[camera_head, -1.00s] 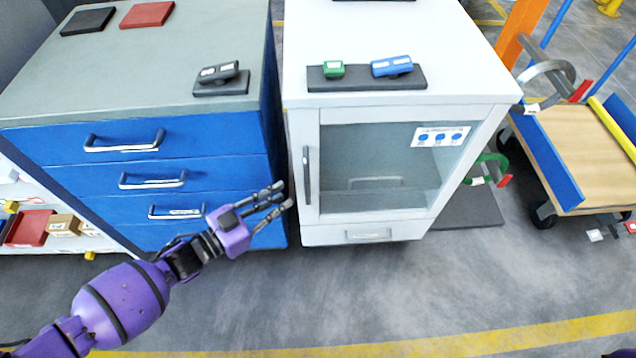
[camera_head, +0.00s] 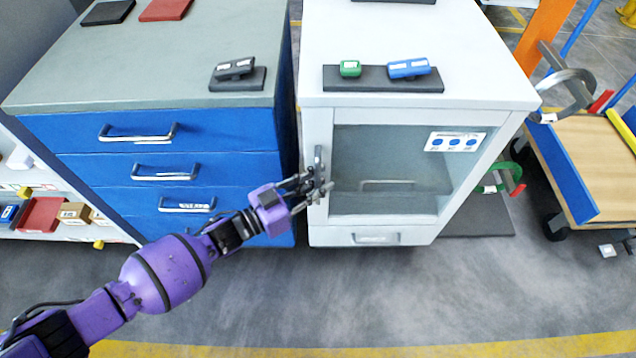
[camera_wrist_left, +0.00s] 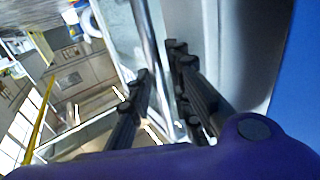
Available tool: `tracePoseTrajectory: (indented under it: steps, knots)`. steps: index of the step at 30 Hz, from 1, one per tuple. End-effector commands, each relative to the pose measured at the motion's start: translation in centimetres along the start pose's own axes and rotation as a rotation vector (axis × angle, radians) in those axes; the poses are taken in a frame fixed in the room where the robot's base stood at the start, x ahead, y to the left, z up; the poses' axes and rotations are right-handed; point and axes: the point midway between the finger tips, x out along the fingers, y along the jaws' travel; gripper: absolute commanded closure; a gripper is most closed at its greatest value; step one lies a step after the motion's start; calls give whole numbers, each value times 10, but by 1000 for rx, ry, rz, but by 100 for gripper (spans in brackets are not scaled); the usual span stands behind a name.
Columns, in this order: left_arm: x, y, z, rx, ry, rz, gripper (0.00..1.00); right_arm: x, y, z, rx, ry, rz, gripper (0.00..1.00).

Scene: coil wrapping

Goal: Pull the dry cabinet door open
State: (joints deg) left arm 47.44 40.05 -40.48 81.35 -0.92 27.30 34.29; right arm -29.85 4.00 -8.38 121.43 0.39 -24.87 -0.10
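The dry cabinet (camera_head: 320,225) is white, with a glass-fronted door (camera_head: 385,200) that looks closed. A vertical metal handle (camera_head: 318,160) is on the door's left side. My left gripper (camera_head: 322,187) is at the handle's lower part and hides some of it. In the left wrist view the handle (camera_wrist_left: 150,40) runs as a bar between the fingers of my left gripper (camera_wrist_left: 160,66). The fingers are apart, with one on the left of the bar and the others on its right. A gap shows beside the bar. My right gripper is out of view.
A blue drawer cabinet (camera_head: 230,135) stands close on the left. A black tray (camera_head: 340,85) with a green and a blue item is on the dry cabinet's top. A cart (camera_head: 590,150) stands at the right. The floor (camera_head: 400,290) in front is clear.

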Motion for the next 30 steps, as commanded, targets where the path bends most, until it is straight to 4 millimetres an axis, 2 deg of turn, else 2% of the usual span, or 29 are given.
tracePoseTrajectory:
  steps: [3,7,21,26,30]
  knots:
    - [0,0,0,0,0,0,84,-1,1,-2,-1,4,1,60]
    - [0,0,0,0,0,0,100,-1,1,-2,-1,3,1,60]
    - [-2,4,0,-1,0,-9,100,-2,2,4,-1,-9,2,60]
    - [-9,19,-2,-6,2,-43,100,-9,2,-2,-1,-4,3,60]
    - [-18,41,-3,-8,2,-100,100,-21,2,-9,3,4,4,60]
